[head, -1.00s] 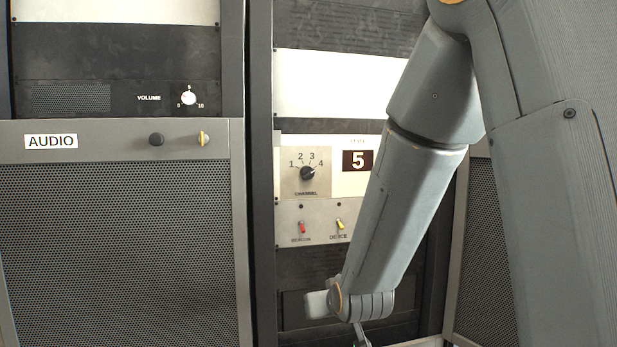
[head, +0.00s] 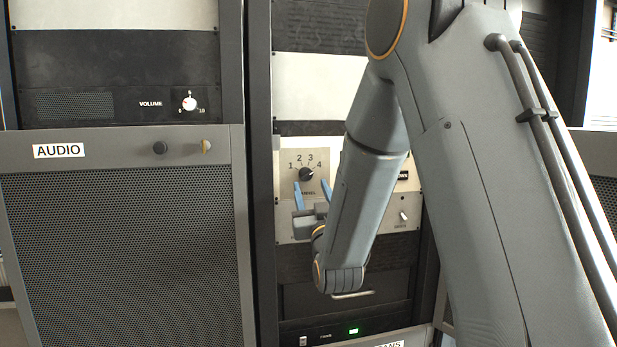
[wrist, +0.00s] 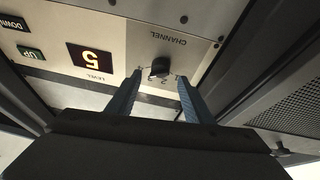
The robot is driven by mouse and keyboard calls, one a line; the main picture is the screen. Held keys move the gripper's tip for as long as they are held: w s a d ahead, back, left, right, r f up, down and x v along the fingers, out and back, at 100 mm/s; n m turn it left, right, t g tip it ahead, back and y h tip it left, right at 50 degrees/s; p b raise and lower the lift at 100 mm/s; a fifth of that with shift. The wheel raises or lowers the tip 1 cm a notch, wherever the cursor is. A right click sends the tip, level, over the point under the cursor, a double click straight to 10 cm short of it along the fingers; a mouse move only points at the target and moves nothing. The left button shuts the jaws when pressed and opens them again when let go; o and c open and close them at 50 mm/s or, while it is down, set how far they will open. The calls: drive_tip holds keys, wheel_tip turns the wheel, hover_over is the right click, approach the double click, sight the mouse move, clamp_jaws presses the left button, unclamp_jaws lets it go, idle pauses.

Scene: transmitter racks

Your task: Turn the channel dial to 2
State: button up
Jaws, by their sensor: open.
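The channel dial (head: 306,174) is a black round knob on a pale panel (head: 285,205), numbered 1 to 4 around its top. Its white mark points to the upper right, toward 4. My gripper (head: 312,184) is open, its two blue fingers pointing up at the panel just below the dial, one toward each side. In the wrist view, which is upside down, the dial (wrist: 159,67) sits between and just beyond the fingertips (wrist: 160,77). I cannot tell whether they touch it. The hand covers part of the lower panel.
A toggle switch (head: 403,215) is at lower right. A volume knob (head: 189,104) and the AUDIO panel (head: 59,151) with a mesh front stand left.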

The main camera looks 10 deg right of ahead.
sight(308, 177)
drive_tip(key=shift+p+x, duration=0.8)
drive_tip(key=shift+x, duration=1.45)
drive_tip(key=c, duration=1)
